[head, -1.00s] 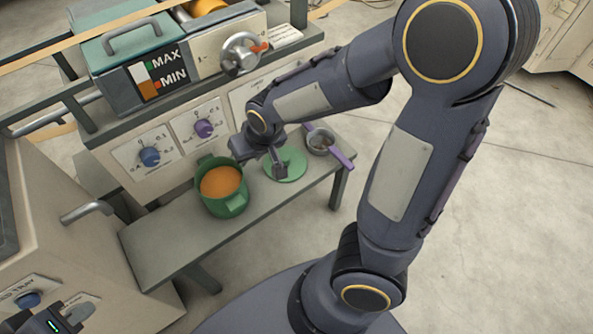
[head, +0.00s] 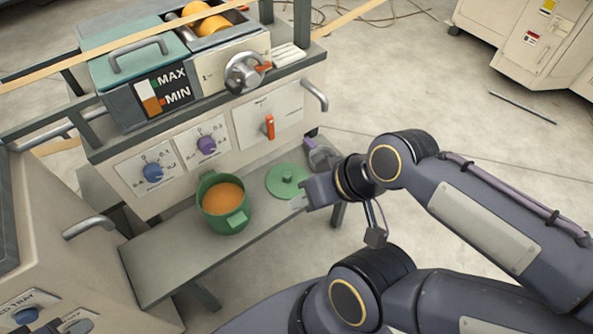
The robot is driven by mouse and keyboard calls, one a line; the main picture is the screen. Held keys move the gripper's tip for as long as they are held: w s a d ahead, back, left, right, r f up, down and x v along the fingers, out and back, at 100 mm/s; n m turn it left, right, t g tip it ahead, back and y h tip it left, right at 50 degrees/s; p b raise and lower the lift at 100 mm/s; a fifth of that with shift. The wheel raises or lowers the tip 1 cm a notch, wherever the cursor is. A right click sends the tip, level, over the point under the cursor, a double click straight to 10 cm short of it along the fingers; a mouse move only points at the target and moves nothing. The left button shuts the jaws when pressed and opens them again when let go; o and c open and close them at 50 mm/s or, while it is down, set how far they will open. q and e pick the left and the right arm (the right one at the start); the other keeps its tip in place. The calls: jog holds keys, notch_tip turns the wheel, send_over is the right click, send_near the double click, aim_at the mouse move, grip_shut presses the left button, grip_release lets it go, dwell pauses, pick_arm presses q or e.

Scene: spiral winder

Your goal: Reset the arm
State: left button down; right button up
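My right arm comes in from the right edge and bottom. My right gripper (head: 346,214) hangs just off the right end of the grey bench (head: 180,257), its two fingers spread apart with nothing between them. On the bench, a green pot (head: 226,205) of orange liquid stands upright. A round green lid (head: 288,181) lies flat behind it, to the right.
The machine front carries a blue knob (head: 153,172), a purple knob (head: 206,145) and a red switch (head: 269,126). A hand wheel (head: 246,72) and a MAX/MIN tank (head: 140,85) sit above. The floor (head: 420,95) beyond my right arm is open.

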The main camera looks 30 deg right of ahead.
notch_tip(320, 180, up, 22)
jog(key=p, duration=2.2)
jog(key=shift+r, duration=0.2)
